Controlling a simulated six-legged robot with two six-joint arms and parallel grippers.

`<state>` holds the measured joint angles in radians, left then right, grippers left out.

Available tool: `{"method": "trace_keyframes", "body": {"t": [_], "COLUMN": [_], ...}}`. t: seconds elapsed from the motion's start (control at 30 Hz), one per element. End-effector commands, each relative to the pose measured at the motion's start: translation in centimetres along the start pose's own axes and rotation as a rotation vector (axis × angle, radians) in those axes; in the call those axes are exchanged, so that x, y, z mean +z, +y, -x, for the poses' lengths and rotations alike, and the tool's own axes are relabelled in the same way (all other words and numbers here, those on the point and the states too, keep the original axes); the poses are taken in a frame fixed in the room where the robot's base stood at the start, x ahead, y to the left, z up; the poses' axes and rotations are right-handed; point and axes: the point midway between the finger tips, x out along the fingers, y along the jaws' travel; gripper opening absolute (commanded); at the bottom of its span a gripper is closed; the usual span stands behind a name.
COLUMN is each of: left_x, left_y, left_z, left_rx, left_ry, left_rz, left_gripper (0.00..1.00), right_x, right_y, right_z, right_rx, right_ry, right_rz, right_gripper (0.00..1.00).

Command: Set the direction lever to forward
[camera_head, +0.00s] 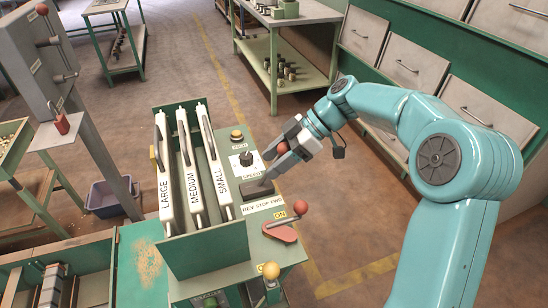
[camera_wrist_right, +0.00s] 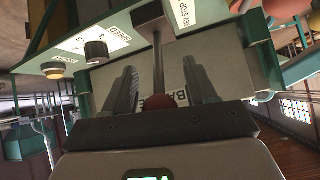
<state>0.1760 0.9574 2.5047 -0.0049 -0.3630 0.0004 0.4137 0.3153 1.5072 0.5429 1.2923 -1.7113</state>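The direction lever rises from a dark slotted base (camera_head: 257,191) on the green panel, beside a "REV STOP FWD" label (camera_head: 263,204). Its red knob (camera_head: 283,148) shows at my right gripper (camera_head: 284,162). In the right wrist view, the lever's shaft (camera_wrist_right: 157,60) runs to the red knob (camera_wrist_right: 160,102), which lies between the two fingers of my right gripper (camera_wrist_right: 165,88). The fingers are apart, with a gap on each side of the knob. I cannot tell the lever's exact setting. My left gripper is not in view.
A speed knob (camera_head: 246,158) and an orange button (camera_head: 236,134) sit behind the lever. A red ON lever (camera_head: 282,231) and a yellow knob (camera_head: 271,270) are in front. Hopper slides marked LARGE, MEDIUM and SMALL (camera_head: 220,183) stand left. Floor is free to the right.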

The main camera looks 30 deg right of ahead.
Motion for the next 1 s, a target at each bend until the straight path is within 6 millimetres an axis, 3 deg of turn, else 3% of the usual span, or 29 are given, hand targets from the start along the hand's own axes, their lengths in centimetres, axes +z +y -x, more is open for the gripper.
{"method": "trace_keyframes", "body": {"t": [0.37, 0.47, 0.8, 1.0], "left_x": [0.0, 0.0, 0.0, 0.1], "left_y": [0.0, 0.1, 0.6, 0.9], "left_z": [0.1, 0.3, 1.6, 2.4], "left_rx": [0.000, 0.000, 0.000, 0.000], "left_ry": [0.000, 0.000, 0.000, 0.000], "left_rz": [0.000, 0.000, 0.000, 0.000], "left_gripper": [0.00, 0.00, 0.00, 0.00], "right_x": [-0.2, -0.2, -0.2, -0.1], "right_y": [0.1, 0.1, 0.1, 0.1], "right_z": [0.9, 2.6, 11.6, 15.2], "right_rx": [0.004, 0.007, 0.005, 0.003], "right_ry": [0.004, 0.003, 0.002, 0.002], "right_rz": [0.001, 0.001, -0.001, 0.000], "right_gripper": [0.56, 0.56, 0.56, 0.56]}}
